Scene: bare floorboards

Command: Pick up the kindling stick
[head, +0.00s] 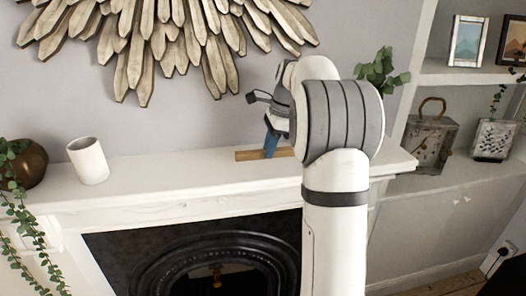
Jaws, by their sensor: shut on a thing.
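The kindling stick (249,155) is a light brown wooden piece at the mantel top in the head view. It lies roughly level, and its right part is behind my gripper and arm. My gripper (270,152) points down with blue fingers shut on the stick near its middle. I cannot tell whether the stick touches the mantel or is just above it. My white and grey arm hides the area to the right of the stick.
A white cup (88,161) and a brown vase (25,165) with trailing leaves stand left on the white mantel (180,183). A wooden sunburst decoration (150,45) hangs above. A black fireplace (200,262) is below. Shelves at right hold a lantern-like clock (428,140) and frames.

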